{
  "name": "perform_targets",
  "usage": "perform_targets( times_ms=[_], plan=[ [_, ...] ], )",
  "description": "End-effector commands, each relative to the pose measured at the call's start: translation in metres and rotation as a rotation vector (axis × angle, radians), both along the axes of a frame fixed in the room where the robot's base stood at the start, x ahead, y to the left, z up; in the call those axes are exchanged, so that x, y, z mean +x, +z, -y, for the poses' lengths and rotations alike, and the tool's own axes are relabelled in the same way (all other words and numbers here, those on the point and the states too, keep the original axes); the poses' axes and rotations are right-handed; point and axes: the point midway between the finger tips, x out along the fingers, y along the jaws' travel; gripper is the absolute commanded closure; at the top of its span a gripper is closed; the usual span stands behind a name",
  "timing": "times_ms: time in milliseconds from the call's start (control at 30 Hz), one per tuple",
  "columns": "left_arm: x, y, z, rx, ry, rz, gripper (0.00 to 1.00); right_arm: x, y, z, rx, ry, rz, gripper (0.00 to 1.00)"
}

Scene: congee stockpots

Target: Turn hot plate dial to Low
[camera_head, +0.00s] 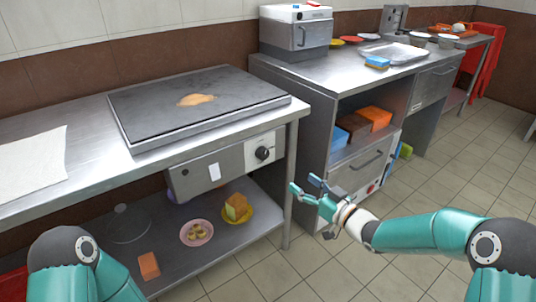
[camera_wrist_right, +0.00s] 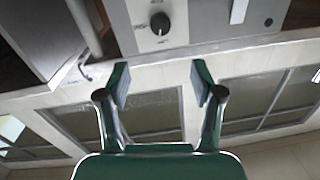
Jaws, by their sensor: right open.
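The hot plate (camera_head: 190,112) is a dark flat griddle on the steel counter at the left, with an orange-brown patch on its surface. Its black dial (camera_head: 262,153) sits on a pale panel on the front face below the counter top. The dial (camera_wrist_right: 160,23) also shows in the right wrist view, near the top; its small markings are unreadable. My right gripper (camera_head: 308,190) is open and empty, to the right of the dial and lower, apart from it. In the right wrist view its two fingers (camera_wrist_right: 158,85) stand wide apart. My left arm shows at the lower left, its gripper out of view.
A lower shelf (camera_head: 205,262) holds a pink plate (camera_head: 197,232), a yellow plate with a sandwich-like block (camera_head: 238,208) and an orange block (camera_head: 149,265). A steel cabinet (camera_head: 358,177) stands right of the hot plate's counter. The tiled floor between is clear.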

Motion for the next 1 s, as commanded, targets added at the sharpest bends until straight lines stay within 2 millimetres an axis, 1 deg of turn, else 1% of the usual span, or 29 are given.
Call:
perform_targets(
  times_ms=[167, 400, 600, 800, 1000],
  plan=[
    [0.000, -0.005, 0.000, 0.000, 0.000, 0.000, 0.60, 0.023, -0.001, -0.021, -0.001, 0.003, 0.004, 0.34],
    [0.000, -0.010, 0.000, 0.000, 0.000, 0.000, 0.60, 0.062, -0.002, -0.054, -0.001, 0.004, 0.005, 0.34],
    [0.000, -0.013, 0.000, 0.000, 0.000, 0.000, 0.60, 0.090, -0.001, -0.076, -0.001, 0.002, 0.004, 0.34],
    [0.000, -0.014, 0.000, 0.000, 0.000, 0.000, 0.60, 0.110, 0.000, -0.092, -0.001, 0.002, 0.004, 0.34],
    [0.000, -0.015, 0.000, 0.000, 0.000, 0.000, 0.60, 0.119, 0.000, -0.099, -0.001, 0.001, 0.002, 0.34]
  ],
)
